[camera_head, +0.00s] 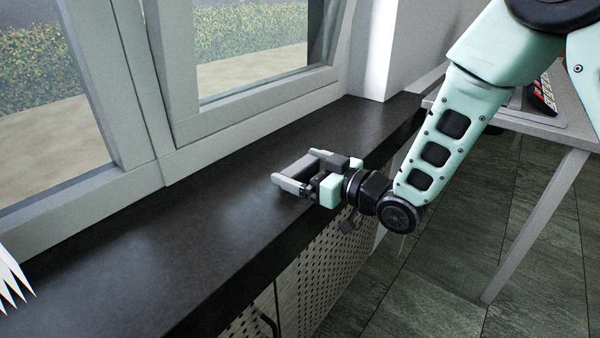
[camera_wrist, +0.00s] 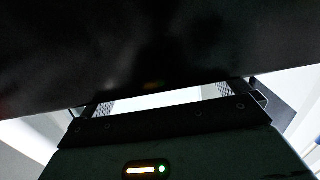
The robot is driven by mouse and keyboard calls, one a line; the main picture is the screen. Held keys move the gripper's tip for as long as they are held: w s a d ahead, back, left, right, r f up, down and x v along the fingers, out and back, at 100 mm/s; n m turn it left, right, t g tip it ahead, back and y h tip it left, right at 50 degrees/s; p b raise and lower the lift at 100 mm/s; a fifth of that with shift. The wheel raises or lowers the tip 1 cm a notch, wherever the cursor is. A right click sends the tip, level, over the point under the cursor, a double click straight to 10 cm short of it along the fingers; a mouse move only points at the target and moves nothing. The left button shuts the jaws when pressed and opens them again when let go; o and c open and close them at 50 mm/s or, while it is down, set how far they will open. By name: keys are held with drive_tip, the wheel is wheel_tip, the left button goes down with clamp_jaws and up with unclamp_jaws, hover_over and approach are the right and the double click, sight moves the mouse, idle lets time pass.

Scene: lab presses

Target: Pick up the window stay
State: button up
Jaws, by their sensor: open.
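My gripper (camera_head: 296,167) is over the dark sill near its front edge, fingers pointing left toward the window. Its two grey fingers are apart. No other window stay is clearly seen.
A table (camera_head: 540,125) with a device (camera_head: 541,98) stands at right. Tiled floor lies below.

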drive_tip(key=shift+w+a, duration=0.3)
drive_tip(key=shift+a, duration=0.05)
drive_tip(key=c, duration=0.7)
drive_tip(key=shift+r, duration=0.1)
drive_tip(key=shift+c, duration=0.2)
